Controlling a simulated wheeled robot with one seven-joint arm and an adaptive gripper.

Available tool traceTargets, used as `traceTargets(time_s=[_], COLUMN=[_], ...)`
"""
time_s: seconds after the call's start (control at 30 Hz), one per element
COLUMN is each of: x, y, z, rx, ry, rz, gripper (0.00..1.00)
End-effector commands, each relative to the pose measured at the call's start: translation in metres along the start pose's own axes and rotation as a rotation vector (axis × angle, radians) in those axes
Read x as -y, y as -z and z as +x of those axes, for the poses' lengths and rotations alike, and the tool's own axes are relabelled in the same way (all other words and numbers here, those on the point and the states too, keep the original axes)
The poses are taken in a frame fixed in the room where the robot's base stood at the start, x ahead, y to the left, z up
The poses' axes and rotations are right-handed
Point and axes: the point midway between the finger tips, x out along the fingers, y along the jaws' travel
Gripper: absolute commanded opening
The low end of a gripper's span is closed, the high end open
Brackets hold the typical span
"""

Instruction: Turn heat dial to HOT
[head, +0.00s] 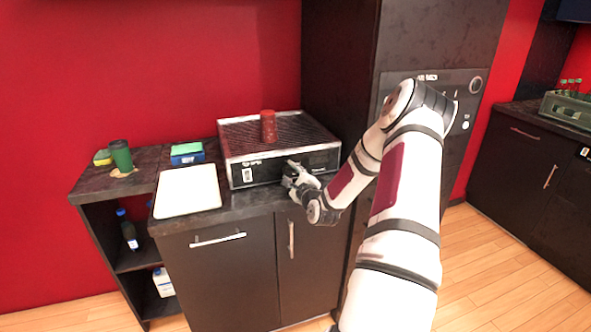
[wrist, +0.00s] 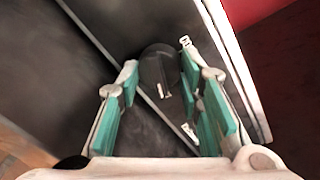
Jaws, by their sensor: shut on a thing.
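The heat dial is a round black knob (wrist: 158,66) with a short white mark, on the dark front panel (head: 263,170) of a silver-edged grill (head: 225,153). In the wrist view my gripper (wrist: 160,84) has its green-padded fingers on either side of the dial and is shut on it. In the head view my gripper (head: 290,179) is at the middle of the grill's front and hides the dial. Small white print lies beside the dial in the wrist view, too small to read, so I cannot tell which setting the mark points to.
A red cylinder (head: 268,126) stands on the grill top. A tall dark cabinet (head: 345,70) stands close on the right. The counter edge runs below my gripper.

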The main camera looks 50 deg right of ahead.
Motion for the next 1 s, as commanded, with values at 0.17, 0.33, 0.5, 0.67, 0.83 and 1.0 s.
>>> traceTargets(time_s=[0.17, 0.33, 0.5, 0.67, 0.83, 1.0], x=[0.0012, 0.0003, 0.0001, -0.0002, -0.0004, -0.0005], y=[0.0024, 0.0031, 0.0029, 0.0029, 0.0030, 0.0025], z=[-0.0013, -0.0010, -0.0004, -0.0002, -0.0002, -0.0002], rx=[0.001, 0.004, 0.006, 0.007, 0.006, 0.007], ry=[-0.001, -0.002, -0.002, -0.002, -0.002, -0.002], rz=[0.083, 0.127, 0.144, 0.146, 0.146, 0.145], gripper=[0.05, 0.05, 0.05, 0.05, 0.05, 0.54])
